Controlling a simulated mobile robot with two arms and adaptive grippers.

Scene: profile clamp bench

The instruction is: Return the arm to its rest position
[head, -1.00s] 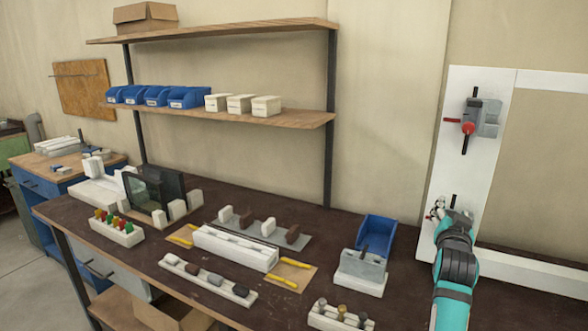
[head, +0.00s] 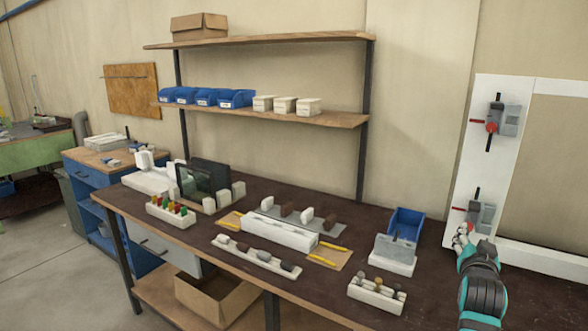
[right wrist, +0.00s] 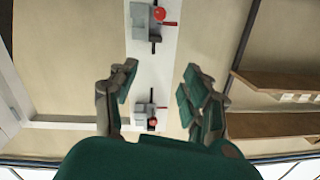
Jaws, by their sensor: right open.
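My right gripper (head: 462,236) is in front of the white upright at the right, just below and left of the lower clamp. Its open, empty fingers also show in the right wrist view (right wrist: 158,88). The lower clamp (head: 487,215) and the upper clamp (head: 509,121) are grey with red and black parts. Both sit on the white profile frame (head: 484,165). The right wrist view is upside down and shows the lower clamp (right wrist: 140,20) at top and the upper clamp (right wrist: 143,114) between the fingers in the picture, apart from them. My left gripper is out of view.
The dark bench (head: 330,270) holds a blue bin (head: 406,222), a grey-white holder (head: 394,254), a peg block (head: 376,294) and several white fixtures. Wooden shelves (head: 300,115) stand behind. Bare bench top lies around the right arm.

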